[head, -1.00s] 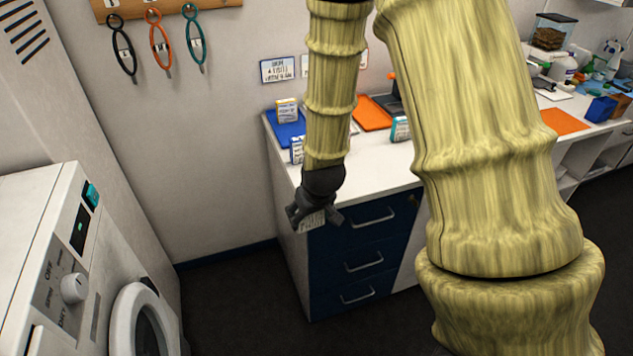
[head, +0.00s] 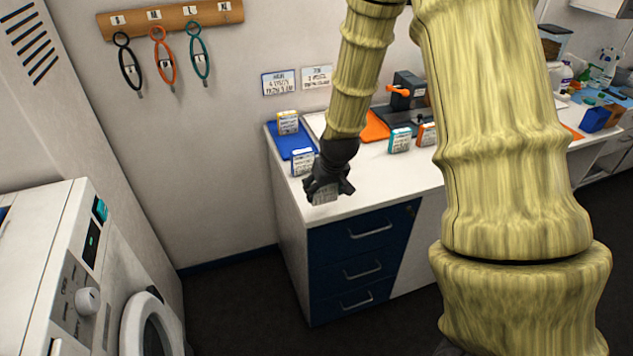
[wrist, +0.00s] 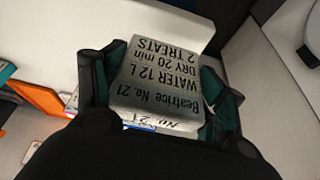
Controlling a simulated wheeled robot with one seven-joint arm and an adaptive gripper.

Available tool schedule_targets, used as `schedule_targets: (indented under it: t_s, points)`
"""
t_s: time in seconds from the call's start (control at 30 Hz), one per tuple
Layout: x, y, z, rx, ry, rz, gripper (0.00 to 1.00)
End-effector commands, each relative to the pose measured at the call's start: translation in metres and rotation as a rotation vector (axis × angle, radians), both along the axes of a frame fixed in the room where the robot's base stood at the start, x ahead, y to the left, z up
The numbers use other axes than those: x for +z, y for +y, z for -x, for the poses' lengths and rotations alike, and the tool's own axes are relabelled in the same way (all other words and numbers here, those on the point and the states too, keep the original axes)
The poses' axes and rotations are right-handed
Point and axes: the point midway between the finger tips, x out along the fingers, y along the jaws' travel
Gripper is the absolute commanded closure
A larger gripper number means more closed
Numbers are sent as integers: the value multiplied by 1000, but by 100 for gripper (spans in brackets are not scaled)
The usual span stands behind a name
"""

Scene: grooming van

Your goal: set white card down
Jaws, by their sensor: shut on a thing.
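My gripper (head: 330,189) is shut on the white card (head: 324,195), which hangs from the fingertips in the head view. In the wrist view the card (wrist: 160,82) lies between the two dark green finger pads, its printed face showing upside-down text: "Beatrice No. 21, WATER 12 L, DRY 20 min, 2 TREATS". In the head view the card appears against the front left part of the white counter top (head: 375,192). I cannot tell whether its lower edge touches the counter.
A blue tray (head: 279,143) with a yellow-topped box (head: 288,122) and a blue-marked box (head: 302,161) is behind the gripper. An orange mat (head: 374,127) and a teal box (head: 400,140) are right of it. A washer-like machine (head: 60,260) stands left. The counter's front left is bare.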

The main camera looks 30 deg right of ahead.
Motion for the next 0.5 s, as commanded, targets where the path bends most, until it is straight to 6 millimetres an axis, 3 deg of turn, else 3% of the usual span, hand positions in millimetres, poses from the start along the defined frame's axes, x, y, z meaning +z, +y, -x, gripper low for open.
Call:
schedule_targets:
  t_s: [0.23, 0.5]
  points:
    - [-2, -11, -45, 1, -1, 1, 53]
    - [-8, -14, -59, 1, 1, 0, 53]
